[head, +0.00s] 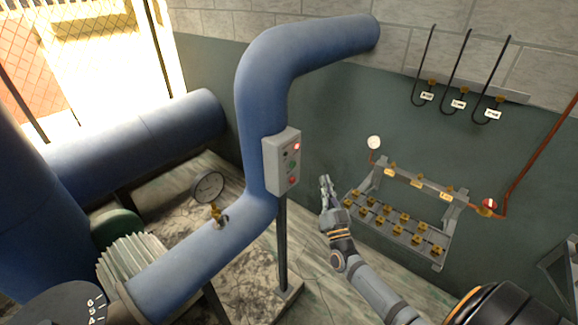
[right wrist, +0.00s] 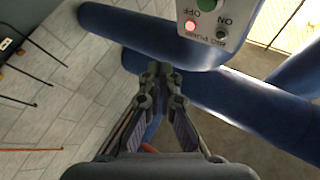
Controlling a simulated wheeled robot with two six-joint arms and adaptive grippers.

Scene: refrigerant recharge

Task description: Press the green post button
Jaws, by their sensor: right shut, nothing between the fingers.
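A grey control box (head: 282,163) sits on a post in front of the blue pipe. Its face carries a lit red lamp (head: 297,147), a green button (head: 291,166) and a red button (head: 292,181) below. In the right wrist view the box (right wrist: 225,40) is at the top, upside down, with the green button (right wrist: 208,4) cut by the top edge and the lit lamp (right wrist: 190,26). My right gripper (head: 325,182) is shut and empty, to the right of the box and apart from it. It also shows in the right wrist view (right wrist: 160,69). My left gripper is not in view.
Thick blue pipes (head: 262,90) run behind and beside the box. A pressure gauge (head: 208,187) stands on the lower pipe. A manifold rack (head: 400,228) with brass valves is to the right. Black hoses (head: 459,70) hang on the wall. Open space lies between box and gripper.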

